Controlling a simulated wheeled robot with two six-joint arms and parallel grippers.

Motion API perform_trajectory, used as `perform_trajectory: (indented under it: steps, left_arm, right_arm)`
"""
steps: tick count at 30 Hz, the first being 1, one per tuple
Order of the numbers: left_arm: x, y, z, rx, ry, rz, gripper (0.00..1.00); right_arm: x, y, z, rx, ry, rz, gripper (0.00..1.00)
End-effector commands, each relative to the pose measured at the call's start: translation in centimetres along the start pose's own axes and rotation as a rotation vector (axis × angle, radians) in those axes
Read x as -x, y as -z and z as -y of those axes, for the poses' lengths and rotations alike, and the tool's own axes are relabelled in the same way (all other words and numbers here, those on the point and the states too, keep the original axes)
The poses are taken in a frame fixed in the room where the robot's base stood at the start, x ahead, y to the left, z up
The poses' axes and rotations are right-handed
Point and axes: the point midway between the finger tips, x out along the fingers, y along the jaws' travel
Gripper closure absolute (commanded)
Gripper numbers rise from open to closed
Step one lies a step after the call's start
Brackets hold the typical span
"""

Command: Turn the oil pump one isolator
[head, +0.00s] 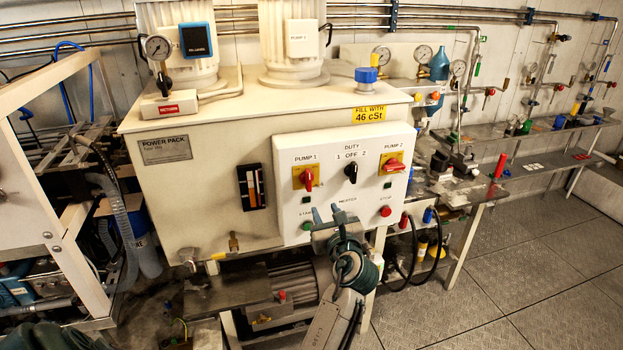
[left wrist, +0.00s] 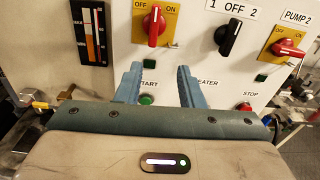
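The pump one isolator is a red handle on a yellow plate (head: 306,178), on the white control panel under the PUMP 1 label. Its handle stands close to upright. It also shows at the top of the left wrist view (left wrist: 154,25), with OFF on the left of the plate and ON on the right. My left gripper (head: 326,213) is below and a little right of the isolator, in front of the panel's lower part. Its two blue fingers (left wrist: 158,82) are apart and empty, and nothing touches the isolator. My right gripper is not in view.
Beside it are the black duty switch (head: 351,173) and the pump two isolator (head: 394,165), its red handle lying nearly level. The green start button (left wrist: 147,100) shows between my fingers; the red stop button (head: 385,211) is lower right. Motor and hoses are below the panel.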

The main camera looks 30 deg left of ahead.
Motion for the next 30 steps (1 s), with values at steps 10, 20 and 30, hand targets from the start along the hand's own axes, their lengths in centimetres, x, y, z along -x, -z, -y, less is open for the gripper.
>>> perform_trajectory:
  steps: [10,20,30]
  left_arm:
    - [-2.4,-3.2,-0.6,-0.059,-0.032,0.041,0.65]
    - [-8.5,-3.3,-0.8,-0.058,-0.032,0.038,0.65]
    - [-10.6,-3.0,-0.8,-0.053,-0.03,0.035,0.65]
  right_arm:
    - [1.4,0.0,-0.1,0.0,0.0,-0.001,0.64]
    - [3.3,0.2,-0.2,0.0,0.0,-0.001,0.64]
    - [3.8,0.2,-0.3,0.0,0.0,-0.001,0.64]
